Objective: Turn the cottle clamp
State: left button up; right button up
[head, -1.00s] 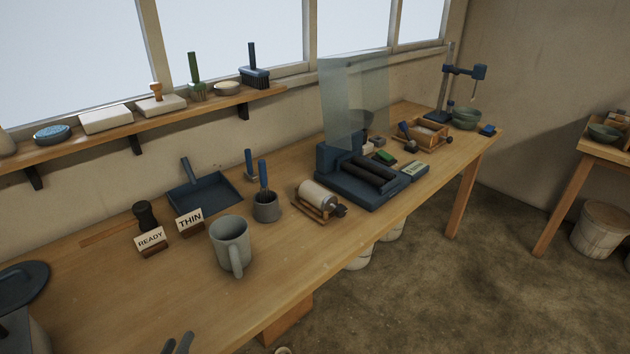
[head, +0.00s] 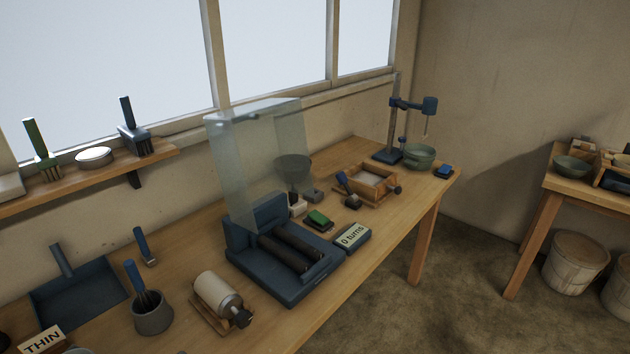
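A small open wooden box (head: 357,196) with a pale filling sits on the bench toward its far end, and it looks like the cottle. A dark round knob (head: 397,190) sticks out from its right end and appears to be the clamp. Its turned angle is too small to read. Neither of my grippers shows in the head view, so nothing of mine is near the box.
A dark roller machine (head: 275,285) with a clear upright shield (head: 260,150) stands nearer. A "0 turns" sign (head: 352,237), a green-topped block (head: 318,219) and a dark-handled brush (head: 347,190) lie near the box. A stand (head: 389,155) and green bowl (head: 420,157) are beyond.

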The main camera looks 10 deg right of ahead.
aim_at(341, 177)
jog(key=i+l+z, duration=0.25)
jog(key=i+l, duration=0.9)
jog(key=i, duration=0.15)
jog(key=i+j+z, duration=0.1)
jog(key=i+z, duration=0.2)
jog(key=i, duration=0.3)
jog(key=j+z, duration=0.1)
